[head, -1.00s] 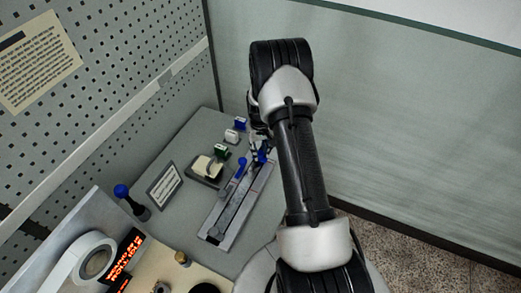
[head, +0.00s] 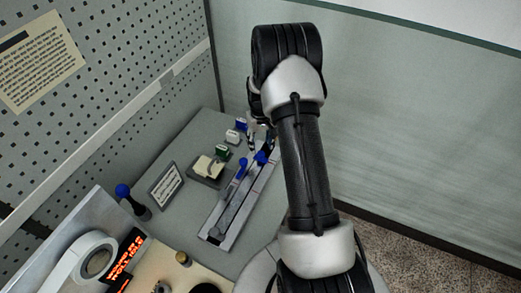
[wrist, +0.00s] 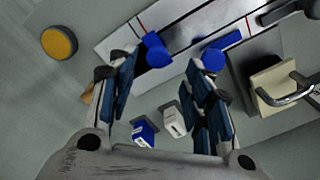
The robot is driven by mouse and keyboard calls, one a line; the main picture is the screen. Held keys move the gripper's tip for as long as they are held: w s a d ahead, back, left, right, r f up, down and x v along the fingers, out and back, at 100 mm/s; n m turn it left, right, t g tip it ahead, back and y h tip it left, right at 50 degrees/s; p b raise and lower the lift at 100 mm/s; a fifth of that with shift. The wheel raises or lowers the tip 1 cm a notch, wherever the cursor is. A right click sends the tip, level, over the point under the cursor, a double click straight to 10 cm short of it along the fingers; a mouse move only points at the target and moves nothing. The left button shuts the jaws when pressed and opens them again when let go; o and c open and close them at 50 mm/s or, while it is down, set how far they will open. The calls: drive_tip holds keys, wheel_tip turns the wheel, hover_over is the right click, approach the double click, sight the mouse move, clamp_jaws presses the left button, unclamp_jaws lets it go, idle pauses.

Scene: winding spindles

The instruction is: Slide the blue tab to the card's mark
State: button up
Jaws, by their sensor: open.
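A pale slide rail (head: 224,222) with a dark slot lies on the grey table; it crosses the top of the wrist view (wrist: 118,42). A blue knob-like tab (head: 262,157) is at the rail's far part, and in the wrist view the tab (wrist: 155,51) shows between my fingertips. A longer blue piece (head: 241,168) sits beside the slot; it also shows in the wrist view (wrist: 221,44). Thin red lines cross the rail. My gripper (wrist: 160,70) is open, its fingers either side of the knob with gaps. A framed card (head: 165,187) stands left of the rail; its text is unreadable.
A dark tray with a cream block (head: 208,167) stands left of the rail. Small green (head: 221,152), white (head: 232,136) and blue (head: 241,124) blocks stand behind. A yellow disc (wrist: 59,43) lies beside the rail. A dark post with a blue ball (head: 122,190) stands further left.

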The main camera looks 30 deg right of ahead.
sight(261, 154)
wheel_tip(261, 154, up, 6)
drive_tip(key=shift+r, duration=0.25)
idle(0.5)
